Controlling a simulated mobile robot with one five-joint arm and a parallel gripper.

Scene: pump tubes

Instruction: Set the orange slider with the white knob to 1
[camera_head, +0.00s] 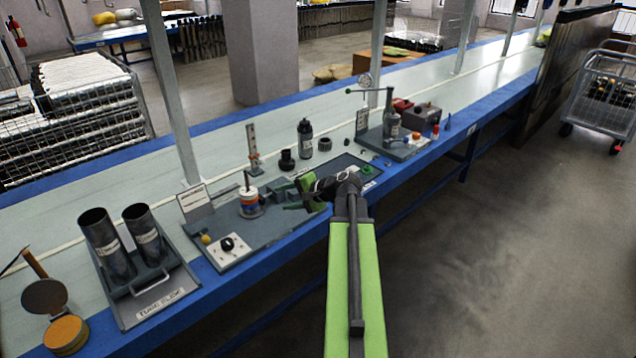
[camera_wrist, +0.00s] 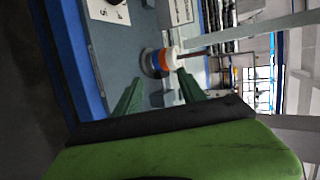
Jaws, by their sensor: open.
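A stack of white, orange and blue rings (camera_head: 249,200) stands around an upright rod on a dark tray; it also shows in the wrist view (camera_wrist: 160,61). I cannot tell whether its orange and white parts are the named slider and knob. No "1" mark is readable. A tall narrow upright plate (camera_head: 253,150) stands behind the stack, its details too small to read. My gripper (camera_wrist: 160,92) is open and apart from the stack, with the stack beyond its green fingertips. In the head view my gripper (camera_head: 303,198) is to the right of the stack.
A white plate with a black knob (camera_head: 229,249) lies at the dark tray's (camera_head: 275,233) front left. Two dark tubes (camera_head: 107,245) stand in a tray to the left. A black bottle (camera_head: 305,138) stands behind my gripper. A fixture board (camera_head: 398,151) is to the right.

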